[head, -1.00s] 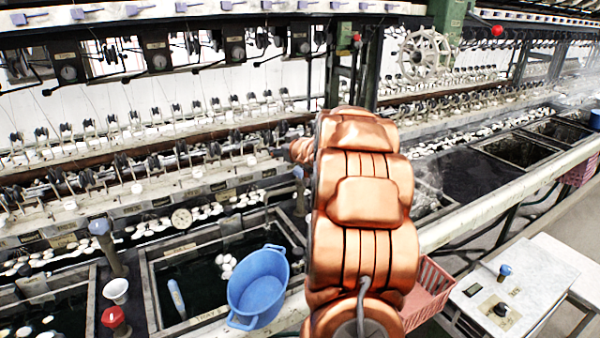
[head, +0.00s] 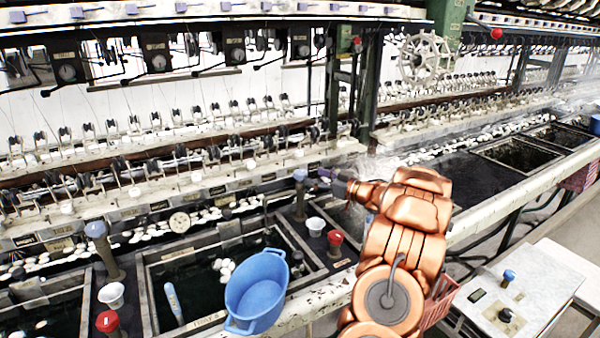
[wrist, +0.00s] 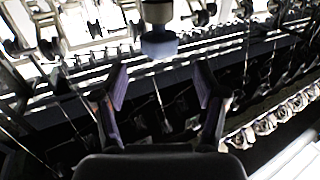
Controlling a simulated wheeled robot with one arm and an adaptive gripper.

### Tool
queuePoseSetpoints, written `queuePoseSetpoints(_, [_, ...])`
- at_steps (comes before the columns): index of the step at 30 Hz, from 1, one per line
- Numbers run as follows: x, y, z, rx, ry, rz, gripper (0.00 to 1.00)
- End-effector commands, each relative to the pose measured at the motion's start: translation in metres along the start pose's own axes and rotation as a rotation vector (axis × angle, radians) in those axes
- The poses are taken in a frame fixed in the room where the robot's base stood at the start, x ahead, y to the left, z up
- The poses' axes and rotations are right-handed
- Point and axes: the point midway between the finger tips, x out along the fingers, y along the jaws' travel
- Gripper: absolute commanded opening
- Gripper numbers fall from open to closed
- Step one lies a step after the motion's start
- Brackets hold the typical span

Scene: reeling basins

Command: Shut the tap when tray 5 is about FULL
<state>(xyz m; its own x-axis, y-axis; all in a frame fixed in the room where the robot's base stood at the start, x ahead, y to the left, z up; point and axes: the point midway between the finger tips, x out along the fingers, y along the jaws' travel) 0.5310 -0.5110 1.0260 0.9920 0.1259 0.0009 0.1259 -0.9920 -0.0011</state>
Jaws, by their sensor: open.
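My gripper (head: 322,176) is open and empty beside a post with a blue-grey knob (head: 300,175) in the head view. In the wrist view the fingers of my gripper (wrist: 160,78) are spread, and a blue-grey knob (wrist: 159,45) shows ahead between them, apparently not gripped. A similar tap post (head: 97,230) stands at the left. A dark-water tray (head: 147,300) with a few white cocoons sits at front centre; its label is too blurred to read. My arm hides part of the basins right of it, and tray 5 cannot be told.
A blue tub (head: 258,290) sits at the tray's front edge. Red knobs (head: 335,238) and white cups (head: 316,226) stand between trays. A control box (head: 510,295) is at the right. Reeling rods and spindles run behind the basins.

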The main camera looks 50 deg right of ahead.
Motion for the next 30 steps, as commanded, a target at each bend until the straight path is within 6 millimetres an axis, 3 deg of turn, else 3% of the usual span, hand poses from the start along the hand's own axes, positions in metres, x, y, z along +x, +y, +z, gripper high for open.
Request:
queuePoseSetpoints(12, [0.057,-0.001,-0.001,0.000,0.000,-0.002,0.71])
queuePoseSetpoints(25, [0.065,0.000,0.000,0.000,-0.001,0.001,0.71])
queuePoseSetpoints(30, [0.065,0.000,0.000,-0.001,-0.001,0.002,0.54])
